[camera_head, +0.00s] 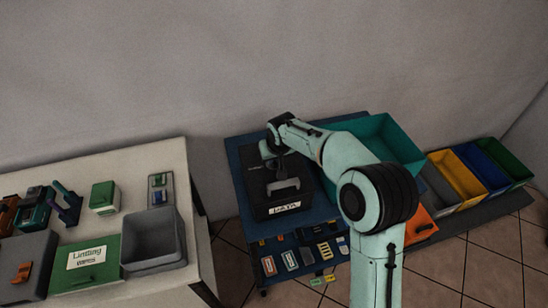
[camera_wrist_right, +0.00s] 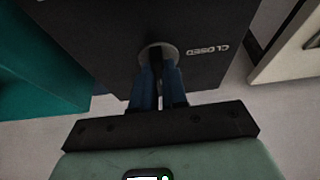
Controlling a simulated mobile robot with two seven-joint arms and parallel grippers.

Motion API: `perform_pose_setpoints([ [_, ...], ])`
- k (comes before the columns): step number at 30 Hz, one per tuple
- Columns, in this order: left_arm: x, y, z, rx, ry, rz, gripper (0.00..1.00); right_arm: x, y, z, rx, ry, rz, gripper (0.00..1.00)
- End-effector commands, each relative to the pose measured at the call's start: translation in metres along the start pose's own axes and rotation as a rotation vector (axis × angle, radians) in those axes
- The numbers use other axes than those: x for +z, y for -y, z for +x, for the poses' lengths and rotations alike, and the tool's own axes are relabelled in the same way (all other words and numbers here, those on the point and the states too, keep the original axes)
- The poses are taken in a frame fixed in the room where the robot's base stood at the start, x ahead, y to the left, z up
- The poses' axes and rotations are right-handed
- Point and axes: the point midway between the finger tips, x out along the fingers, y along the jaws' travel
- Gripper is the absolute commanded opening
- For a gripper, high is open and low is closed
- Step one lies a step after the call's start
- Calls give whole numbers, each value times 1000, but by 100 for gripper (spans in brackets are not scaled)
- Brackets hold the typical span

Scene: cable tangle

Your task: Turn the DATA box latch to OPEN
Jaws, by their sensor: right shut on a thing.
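The black DATA box (camera_head: 257,196), with a white label on its front, stands on a dark blue cart at centre. Its dark top (camera_wrist_right: 85,30) fills the upper middle of the right wrist view, with the word CLOSED upside down beside a round grey latch disc (camera_wrist_right: 146,53). My right gripper (camera_wrist_right: 159,72) has its blue fingers shut on the latch's dark knob, most of which they hide. In the head view my right gripper (camera_head: 271,150) is over the box's far part. The latch itself is hidden there. My left gripper is not in view.
A teal bin (camera_head: 385,135) stands right of the box, beneath my arm. Small labelled pieces (camera_head: 290,260) lie on the cart's lower front. A pale table (camera_head: 150,160) with boxes and a grey bin is at left. Coloured bins (camera_head: 465,177) line the right.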

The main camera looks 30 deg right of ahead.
Motion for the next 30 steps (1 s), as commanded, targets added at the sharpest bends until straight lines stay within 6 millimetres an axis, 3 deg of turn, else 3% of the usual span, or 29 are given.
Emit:
perform_pose_setpoints([
  [17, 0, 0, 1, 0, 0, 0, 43, -1, 0, 0, 13, -1, 35, 0],
  [18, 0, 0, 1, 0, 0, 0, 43, -1, 0, 0, 13, -1, 35, 16],
  [20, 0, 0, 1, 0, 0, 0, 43, 0, 0, 0, 13, -1, 35, 35],
  [30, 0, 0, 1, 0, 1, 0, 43, 0, 0, -2, 13, -1, 33, 38],
])
